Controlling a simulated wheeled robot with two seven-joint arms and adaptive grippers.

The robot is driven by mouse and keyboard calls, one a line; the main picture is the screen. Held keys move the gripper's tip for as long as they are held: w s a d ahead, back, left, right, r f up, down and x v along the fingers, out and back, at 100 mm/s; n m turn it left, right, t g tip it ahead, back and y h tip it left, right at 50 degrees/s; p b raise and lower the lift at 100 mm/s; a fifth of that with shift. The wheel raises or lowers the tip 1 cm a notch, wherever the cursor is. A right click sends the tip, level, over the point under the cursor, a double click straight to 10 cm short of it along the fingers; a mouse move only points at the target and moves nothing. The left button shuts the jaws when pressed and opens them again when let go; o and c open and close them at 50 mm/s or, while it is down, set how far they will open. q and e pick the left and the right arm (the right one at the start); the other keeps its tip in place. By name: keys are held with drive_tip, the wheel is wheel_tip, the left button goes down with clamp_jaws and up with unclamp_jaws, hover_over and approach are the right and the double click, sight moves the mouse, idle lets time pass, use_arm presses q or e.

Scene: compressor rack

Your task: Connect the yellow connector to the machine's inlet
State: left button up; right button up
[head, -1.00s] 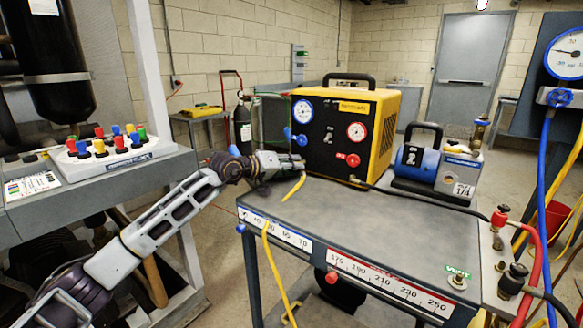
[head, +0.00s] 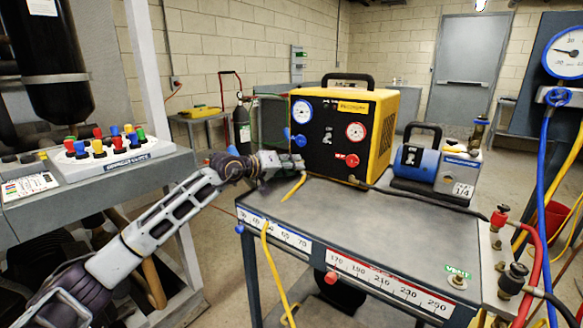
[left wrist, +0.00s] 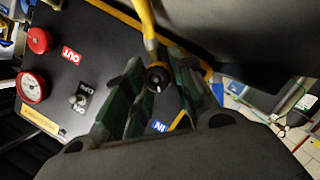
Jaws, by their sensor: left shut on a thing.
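The machine (head: 338,125) is a yellow and black box with a blue gauge, a red gauge, a blue knob and a red knob, standing on the grey cart. My left gripper (head: 294,164) is at the lower left of its front panel. It is shut on the yellow connector, whose yellow hose (head: 295,187) hangs below the fingers. In the left wrist view the dark, round end of the connector (left wrist: 157,78) sits between the fingers (left wrist: 152,92), close to the panel's blue IN label (left wrist: 160,126). The inlet is hidden; I cannot tell whether the connector touches it. My right gripper is out of view.
The cart top (head: 390,225) is mostly clear. Valves with red and black hoses (head: 510,250) are at the right edge. A panel of coloured caps (head: 110,145) is at left.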

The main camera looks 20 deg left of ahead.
use_arm(q)
drive_tip(key=o, duration=1.8)
drive_tip(key=shift+c, duration=0.2)
drive_tip(key=shift+s+a, duration=0.1)
drive_tip(key=shift+b+v, duration=1.1)
drive_tip(key=shift+v, duration=1.85)
drive_tip(key=shift+s, duration=0.1)
